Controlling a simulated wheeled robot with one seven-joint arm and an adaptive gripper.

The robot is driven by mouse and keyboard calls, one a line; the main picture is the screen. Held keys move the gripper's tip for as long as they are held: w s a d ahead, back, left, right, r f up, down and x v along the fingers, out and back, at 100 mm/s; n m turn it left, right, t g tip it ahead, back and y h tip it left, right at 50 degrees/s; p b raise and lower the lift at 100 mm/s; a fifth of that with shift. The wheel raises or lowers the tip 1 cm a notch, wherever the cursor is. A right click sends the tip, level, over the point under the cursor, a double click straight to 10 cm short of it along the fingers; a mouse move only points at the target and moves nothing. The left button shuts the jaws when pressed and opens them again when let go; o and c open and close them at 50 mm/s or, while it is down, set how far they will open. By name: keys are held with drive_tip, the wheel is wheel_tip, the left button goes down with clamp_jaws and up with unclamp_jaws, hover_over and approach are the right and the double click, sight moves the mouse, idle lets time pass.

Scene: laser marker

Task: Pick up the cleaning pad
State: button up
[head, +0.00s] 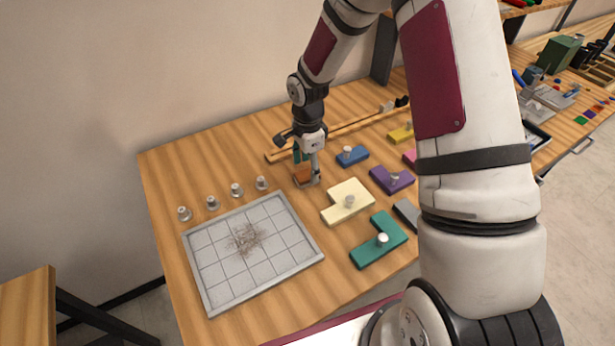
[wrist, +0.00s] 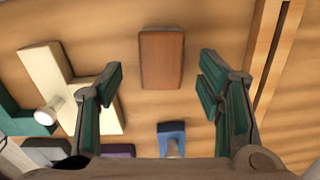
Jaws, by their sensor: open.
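The cleaning pad appears to be the brown-orange rectangular block (wrist: 161,58) in the wrist view, lying on the wooden table. In the head view the orange block (head: 301,180) is partly hidden by my gripper. My gripper (wrist: 160,84) is open, with one green-padded finger to the left and one to the right of the block's line. Nothing is between the fingers' pads. In the head view my gripper (head: 306,164) points down at the block; I cannot tell the exact height gap.
A cream L-shaped piece (head: 347,202), a blue piece (head: 352,157), a purple piece (head: 391,179) and a teal piece (head: 379,240) lie nearby, each with a knob. A grey gridded tray (head: 215,284) with a dark smudge is at the left. A wooden rail (head: 345,131) runs behind.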

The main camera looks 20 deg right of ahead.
sight(307, 174)
drive_tip(key=shift+w+f, duration=0.1)
drive_tip(key=shift+f, duration=1.5)
drive_tip(key=c, duration=1.2)
drive_tip(key=shift+c, duration=0.2)
drive_tip(key=shift+r, duration=0.1)
wheel_tip(307, 174, up, 10)
drive_tip(key=shift+b, duration=0.35)
